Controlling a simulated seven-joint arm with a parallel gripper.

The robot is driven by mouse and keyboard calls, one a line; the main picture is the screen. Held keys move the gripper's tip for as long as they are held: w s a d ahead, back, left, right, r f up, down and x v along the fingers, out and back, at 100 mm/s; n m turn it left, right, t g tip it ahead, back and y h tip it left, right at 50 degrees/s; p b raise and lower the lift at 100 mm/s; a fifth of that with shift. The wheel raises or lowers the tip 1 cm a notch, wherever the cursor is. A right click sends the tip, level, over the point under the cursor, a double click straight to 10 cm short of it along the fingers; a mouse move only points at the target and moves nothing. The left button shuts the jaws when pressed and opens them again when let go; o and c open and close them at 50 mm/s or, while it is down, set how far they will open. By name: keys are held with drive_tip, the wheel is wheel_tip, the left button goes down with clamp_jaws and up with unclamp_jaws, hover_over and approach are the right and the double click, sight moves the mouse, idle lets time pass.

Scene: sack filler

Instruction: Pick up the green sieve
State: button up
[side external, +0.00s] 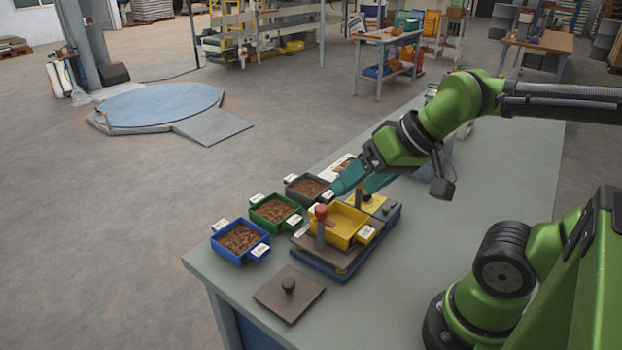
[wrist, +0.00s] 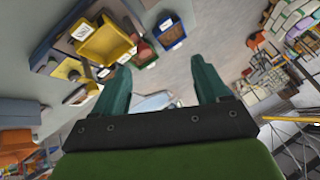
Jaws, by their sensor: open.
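The green sieve (side external: 275,211) is a small open tray with white tabs at its ends and brown bits inside. It sits on the bench between a blue tray (side external: 240,242) and a dark grey tray (side external: 308,188). My gripper (side external: 352,186) has teal fingers spread apart with nothing visible between them. In the side view it appears up and to the right of the green sieve, near the dark grey tray and yellow tray.
A yellow tray (side external: 346,226) sits on a blue-based stand with a red knob (side external: 321,211) close by. A brown plate with a black knob (side external: 288,287) lies near the front edge. The bench (side external: 410,265) is clear toward my base.

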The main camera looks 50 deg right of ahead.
drive_tip(key=n+g+h, duration=0.2)
drive_tip(key=n+g, duration=0.2)
drive_tip(key=g, duration=0.3)
hover_over(295, 220)
wheel_tip(295, 220, down, 8)
drive_tip(key=f, duration=1.1)
drive_tip(key=shift+w+a, duration=0.15)
drive_tip(key=shift+a, duration=0.05)
drive_tip(key=shift+d+f, duration=0.2)
drive_tip(key=shift+f, duration=2.4)
drive_tip(key=c, duration=1.3)
